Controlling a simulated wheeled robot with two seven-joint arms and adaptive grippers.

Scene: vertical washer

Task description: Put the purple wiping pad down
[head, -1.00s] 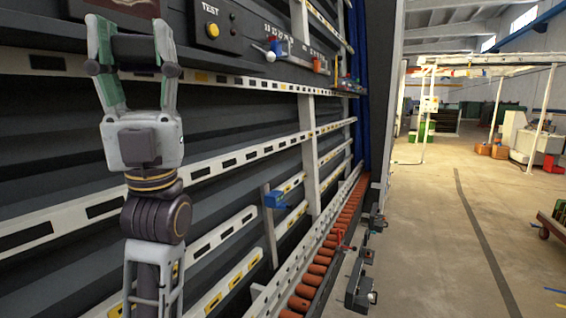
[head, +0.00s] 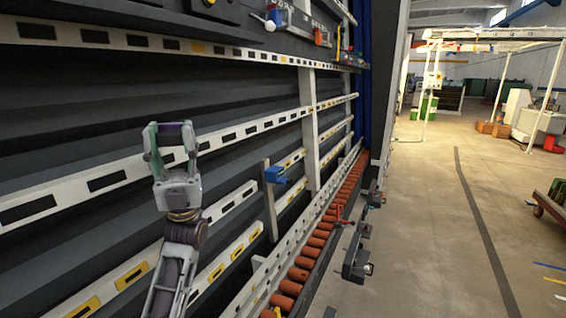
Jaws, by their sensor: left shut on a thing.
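My left gripper (head: 170,137) is at the left of the head view, pointing up, in front of the washer's white slotted rails. It is shut on the purple wiping pad (head: 172,128), which shows as a small dark purple piece between the fingers. The fingers hide part of the pad. I cannot tell from this view whether the pad touches the rail behind it. My right gripper is not in view.
The vertical washer's slatted rails (head: 99,182) fill the left side. A conveyor of orange rollers (head: 303,274) runs along its foot. A blue part (head: 276,175) sits on a post right of the gripper. The floor (head: 425,240) at the right is open.

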